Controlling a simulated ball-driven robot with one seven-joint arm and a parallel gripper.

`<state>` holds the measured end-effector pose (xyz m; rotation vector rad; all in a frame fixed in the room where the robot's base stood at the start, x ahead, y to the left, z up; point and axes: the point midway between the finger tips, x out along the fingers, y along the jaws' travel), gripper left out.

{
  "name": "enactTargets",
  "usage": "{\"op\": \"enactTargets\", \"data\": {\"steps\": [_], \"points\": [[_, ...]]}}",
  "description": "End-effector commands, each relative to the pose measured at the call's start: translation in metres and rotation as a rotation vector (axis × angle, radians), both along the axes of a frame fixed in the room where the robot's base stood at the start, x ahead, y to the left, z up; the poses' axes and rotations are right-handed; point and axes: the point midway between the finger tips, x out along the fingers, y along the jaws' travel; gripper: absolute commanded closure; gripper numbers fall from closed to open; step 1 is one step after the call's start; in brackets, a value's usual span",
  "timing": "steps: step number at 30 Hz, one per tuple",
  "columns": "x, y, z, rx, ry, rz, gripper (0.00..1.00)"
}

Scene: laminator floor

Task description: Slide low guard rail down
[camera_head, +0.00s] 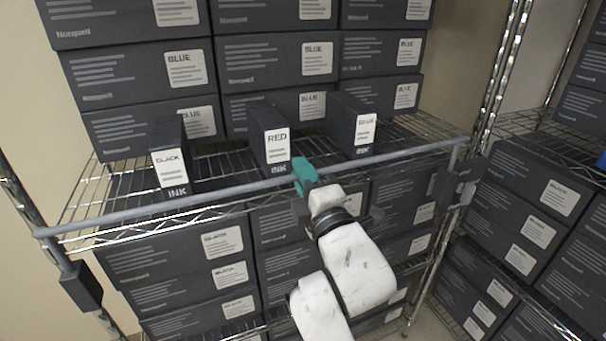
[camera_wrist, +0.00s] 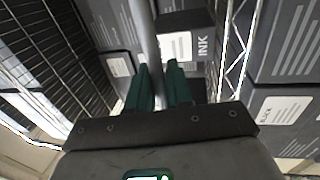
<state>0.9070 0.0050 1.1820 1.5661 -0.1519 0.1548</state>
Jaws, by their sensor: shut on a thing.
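The low guard rail (camera_head: 225,190) is a grey bar running across the front of the wire shelf, just in front of the ink boxes. It ends in dark brackets on the posts at left and right. My gripper (camera_head: 303,172), with green fingers, is at the rail near its middle. In the wrist view the rail (camera_wrist: 147,35) runs between the two green fingers (camera_wrist: 158,85), and my gripper is shut on it. The fingers hide a short part of the rail.
Ink boxes marked BLACK (camera_head: 170,168), RED (camera_head: 277,143) and BLUE (camera_head: 365,130) stand on the shelf behind the rail. Dark cartons (camera_head: 130,75) are stacked behind them, with more cartons (camera_head: 222,243) below. Another stocked rack (camera_head: 540,200) stands at right.

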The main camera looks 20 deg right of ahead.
Motion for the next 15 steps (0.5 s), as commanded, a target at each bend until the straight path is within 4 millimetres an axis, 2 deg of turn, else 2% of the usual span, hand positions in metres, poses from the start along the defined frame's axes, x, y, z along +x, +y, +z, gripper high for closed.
{"op": "enactTargets", "data": {"steps": [9,15], "points": [[0.000,-0.001,-0.058,-0.001,0.006,-0.003,1.00],[0.000,-0.001,-0.082,0.000,0.004,-0.003,1.00]]}}
